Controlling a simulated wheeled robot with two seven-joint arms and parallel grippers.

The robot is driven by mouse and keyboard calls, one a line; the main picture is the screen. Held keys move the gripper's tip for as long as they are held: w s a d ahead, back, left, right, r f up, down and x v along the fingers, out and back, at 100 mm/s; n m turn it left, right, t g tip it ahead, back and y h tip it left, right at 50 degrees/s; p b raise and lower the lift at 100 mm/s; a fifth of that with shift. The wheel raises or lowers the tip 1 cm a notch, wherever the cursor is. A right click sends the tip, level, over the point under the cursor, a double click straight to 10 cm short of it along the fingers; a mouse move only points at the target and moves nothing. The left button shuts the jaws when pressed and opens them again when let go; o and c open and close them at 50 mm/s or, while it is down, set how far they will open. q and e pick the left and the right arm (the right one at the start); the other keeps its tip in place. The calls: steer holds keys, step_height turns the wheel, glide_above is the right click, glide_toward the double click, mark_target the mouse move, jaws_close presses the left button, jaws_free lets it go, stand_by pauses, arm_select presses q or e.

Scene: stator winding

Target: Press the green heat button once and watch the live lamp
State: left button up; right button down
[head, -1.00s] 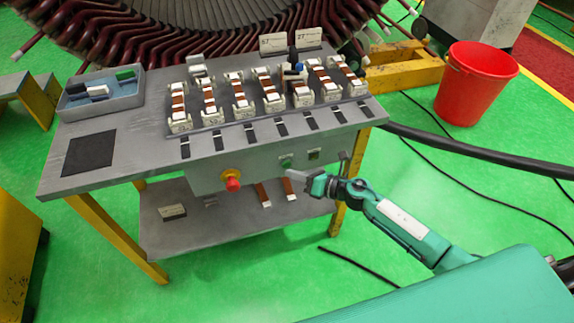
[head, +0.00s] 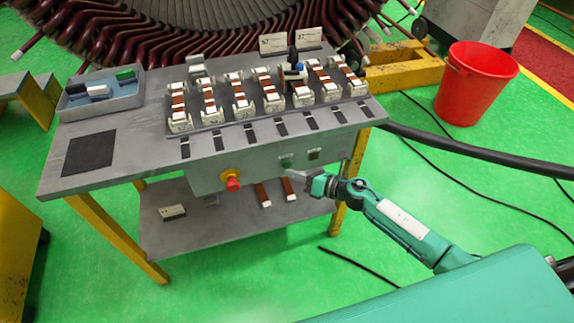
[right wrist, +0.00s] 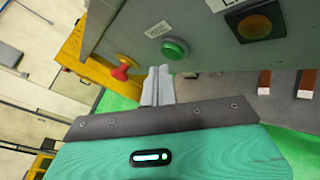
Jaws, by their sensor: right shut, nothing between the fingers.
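The green heat button (head: 286,162) is on the front panel of the bench. In the right wrist view, the green button (right wrist: 174,48) stands out from the panel below a small label. The live lamp (head: 313,155) is to its right. In the right wrist view the lamp (right wrist: 254,22) is a dull amber disc in a dark square frame and does not look brightly lit. My right gripper (head: 284,173) is shut and empty, its fingertips (right wrist: 160,70) just below the button; contact cannot be told. My left gripper is not in view.
A red mushroom knob (head: 232,181) is on the same panel, left of the button. The bench top (head: 130,172) carries a row of winding pieces and a blue tray (head: 130,98). A red bucket (head: 470,85) and black cables lie to the right.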

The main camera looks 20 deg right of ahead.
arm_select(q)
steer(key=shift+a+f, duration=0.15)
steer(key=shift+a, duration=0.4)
arm_select(e)
steer(key=shift+w, duration=0.45)
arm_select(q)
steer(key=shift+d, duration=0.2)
